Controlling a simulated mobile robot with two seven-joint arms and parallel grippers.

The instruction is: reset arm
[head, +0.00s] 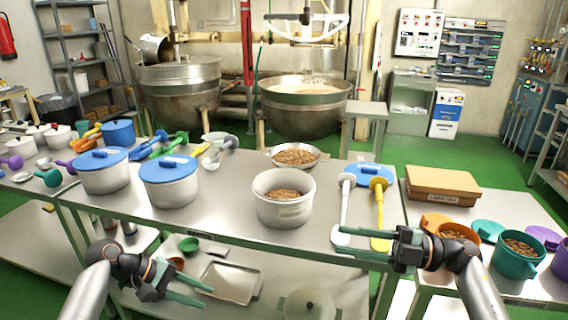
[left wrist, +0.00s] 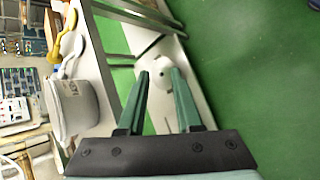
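My left gripper (head: 184,283) is at the lower left in the head view, in front of the steel table's front edge, with its green fingers apart and nothing between them. In the left wrist view the same gripper (left wrist: 160,82) shows both fingers spread and empty. My right gripper (head: 388,247) is at the table's front edge, below the white and yellow long-handled tools, with its fingers apart. I see no object held in it.
The steel table (head: 228,215) holds an open white pot (head: 292,210), blue-lidded pots (head: 170,194), a bowl (head: 296,158) and a yellow tool (head: 380,222). A cardboard box (head: 442,186) and small buckets stand at right. A lower shelf carries a metal tray (head: 229,284). Large kettles (head: 303,115) stand behind.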

